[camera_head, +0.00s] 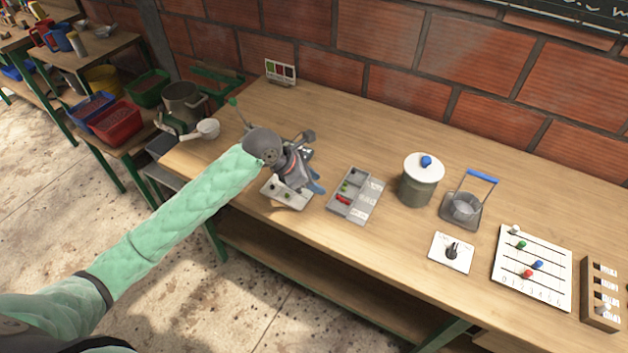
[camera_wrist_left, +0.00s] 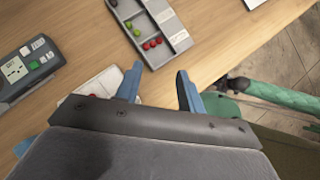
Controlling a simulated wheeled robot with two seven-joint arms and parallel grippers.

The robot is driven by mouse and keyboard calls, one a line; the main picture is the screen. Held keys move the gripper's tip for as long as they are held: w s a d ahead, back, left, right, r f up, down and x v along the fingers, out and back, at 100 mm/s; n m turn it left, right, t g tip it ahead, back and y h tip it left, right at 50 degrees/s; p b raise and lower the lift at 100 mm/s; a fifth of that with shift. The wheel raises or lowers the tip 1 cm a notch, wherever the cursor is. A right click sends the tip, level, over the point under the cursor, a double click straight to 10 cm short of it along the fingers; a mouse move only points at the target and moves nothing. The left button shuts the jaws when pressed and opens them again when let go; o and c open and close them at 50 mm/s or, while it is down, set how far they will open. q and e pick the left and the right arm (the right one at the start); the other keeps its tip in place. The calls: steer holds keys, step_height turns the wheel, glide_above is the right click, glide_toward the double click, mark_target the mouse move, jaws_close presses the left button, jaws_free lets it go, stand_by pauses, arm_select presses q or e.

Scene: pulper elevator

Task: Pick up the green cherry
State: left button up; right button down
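A grey compartment tray (camera_head: 372,187) lies on the table just right of my left gripper. The green cherries (camera_head: 346,187) look tiny in the head view. My left gripper (camera_wrist_left: 158,84) is open, with its two blue fingers apart and nothing seen between them. It is near the tray but apart from the cherries.
A white tray (camera_wrist_left: 88,86) lies partly under my left gripper, beside a grey device with a screen (camera_wrist_left: 27,70). Wood is clear behind the tray.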

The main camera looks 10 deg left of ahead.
arm_select(q)
steer(key=o, duration=0.8)
